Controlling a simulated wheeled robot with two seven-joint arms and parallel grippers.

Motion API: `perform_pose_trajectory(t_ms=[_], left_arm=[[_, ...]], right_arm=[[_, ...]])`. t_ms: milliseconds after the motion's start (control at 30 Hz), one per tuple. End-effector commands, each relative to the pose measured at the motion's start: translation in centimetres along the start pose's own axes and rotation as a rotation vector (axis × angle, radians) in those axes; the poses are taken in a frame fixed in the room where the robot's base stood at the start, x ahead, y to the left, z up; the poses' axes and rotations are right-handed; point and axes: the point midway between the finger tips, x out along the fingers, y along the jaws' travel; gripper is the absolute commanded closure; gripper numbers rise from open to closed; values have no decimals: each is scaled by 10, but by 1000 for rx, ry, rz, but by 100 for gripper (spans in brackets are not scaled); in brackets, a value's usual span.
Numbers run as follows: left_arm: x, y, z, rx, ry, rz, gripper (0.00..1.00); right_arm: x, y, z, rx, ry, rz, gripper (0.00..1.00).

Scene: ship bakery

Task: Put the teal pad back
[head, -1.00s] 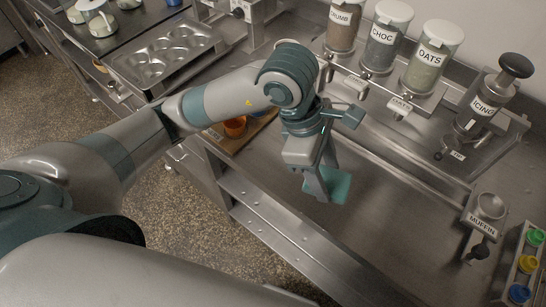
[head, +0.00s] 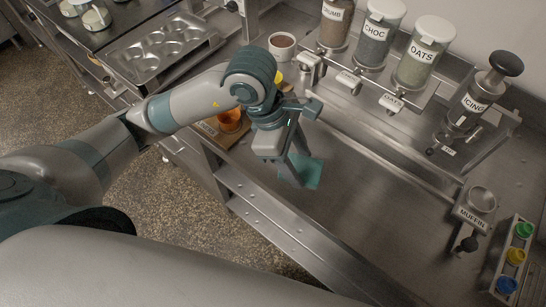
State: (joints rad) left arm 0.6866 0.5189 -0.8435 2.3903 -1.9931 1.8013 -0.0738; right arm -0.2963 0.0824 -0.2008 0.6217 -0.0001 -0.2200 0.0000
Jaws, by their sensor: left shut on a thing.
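The teal pad (head: 313,172) is a flat, thin square at the tip of my left gripper (head: 298,172), over the steel worktop (head: 345,225). My left gripper points down and is shut on the pad's near-left part, so the fingers hide some of it. I cannot tell whether the pad touches the worktop. My right gripper is not in view.
Behind stand dispensers marked CHOC (head: 381,35), OATS (head: 424,55) and ICING (head: 475,100). A MUFFIN holder (head: 476,205) and a rack of coloured caps (head: 514,258) are at right. An orange cup (head: 230,120) stands on a board left of the gripper. The middle worktop is clear.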

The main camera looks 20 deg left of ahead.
Motion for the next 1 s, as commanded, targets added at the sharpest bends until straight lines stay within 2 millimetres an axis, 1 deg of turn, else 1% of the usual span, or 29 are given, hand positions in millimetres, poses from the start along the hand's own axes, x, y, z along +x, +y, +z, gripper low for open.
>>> perform_pose_trajectory(t_ms=[33,200,300,400,533,833,1000], left_arm=[[-1,4,-12,-8,5,-2,71],[6,19,-45,-8,5,-3,71],[10,27,-61,-6,3,-1,71],[13,32,-72,-3,1,-1,71],[16,35,-79,0,1,0,71],[16,36,-79,1,0,1,71],[24,35,-82,-1,-1,-2,71]], right_arm=[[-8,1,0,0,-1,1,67],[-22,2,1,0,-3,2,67],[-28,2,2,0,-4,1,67],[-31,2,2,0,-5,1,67],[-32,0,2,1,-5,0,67],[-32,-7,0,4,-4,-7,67],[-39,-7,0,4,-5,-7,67]])
